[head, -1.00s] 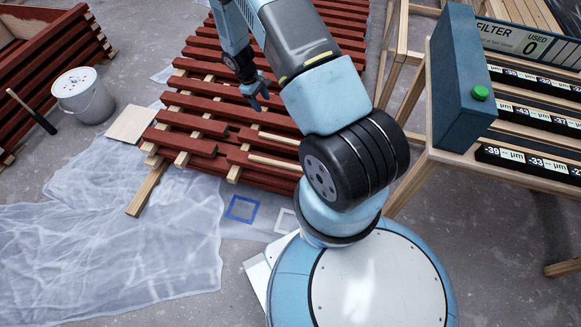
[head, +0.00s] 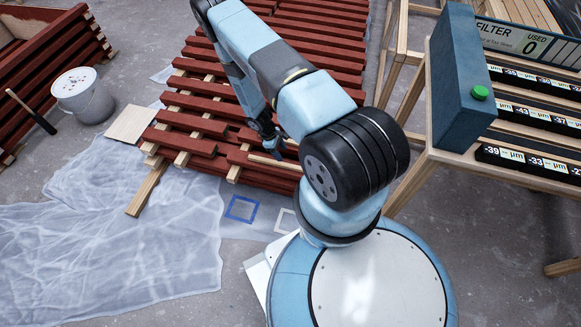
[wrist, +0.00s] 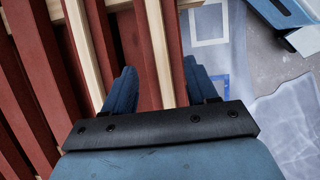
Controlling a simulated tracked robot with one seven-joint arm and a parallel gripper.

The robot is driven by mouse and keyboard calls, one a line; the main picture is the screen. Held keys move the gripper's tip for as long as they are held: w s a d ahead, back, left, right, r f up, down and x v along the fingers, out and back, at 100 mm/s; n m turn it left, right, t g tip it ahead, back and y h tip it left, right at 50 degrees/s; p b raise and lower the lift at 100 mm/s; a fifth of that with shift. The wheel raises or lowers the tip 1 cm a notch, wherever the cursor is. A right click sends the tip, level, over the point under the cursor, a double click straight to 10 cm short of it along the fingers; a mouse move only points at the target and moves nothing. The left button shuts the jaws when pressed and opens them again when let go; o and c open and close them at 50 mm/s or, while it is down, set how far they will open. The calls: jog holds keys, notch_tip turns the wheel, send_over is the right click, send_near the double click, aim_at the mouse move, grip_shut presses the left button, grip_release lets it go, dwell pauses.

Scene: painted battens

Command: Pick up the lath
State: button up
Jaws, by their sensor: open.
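A pale, bare-wood lath (wrist: 156,45) runs lengthwise between the fingers of my gripper in the wrist view, with red battens on both sides of it. In the head view a pale lath (head: 268,162) lies at the near edge of the red batten stack (head: 205,102). My gripper (wrist: 161,88) is open, with one blue finger on each side of the lath. The head view shows my gripper (head: 276,142) low over the near right part of the stack. I cannot tell whether the fingers touch the lath.
More pale strips (wrist: 80,45) lie left of my gripper in the wrist view. Blue tape (head: 241,208) and white tape (head: 286,221) squares mark the floor nearer. A bucket (head: 84,95) stands left. A wooden rack with a blue box (head: 462,80) stands right.

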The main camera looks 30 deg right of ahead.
aim_at(290, 165)
jog(key=shift+x, duration=5)
jog(key=shift+w, duration=0.1)
jog(key=shift+c, duration=0.3)
grip_shut()
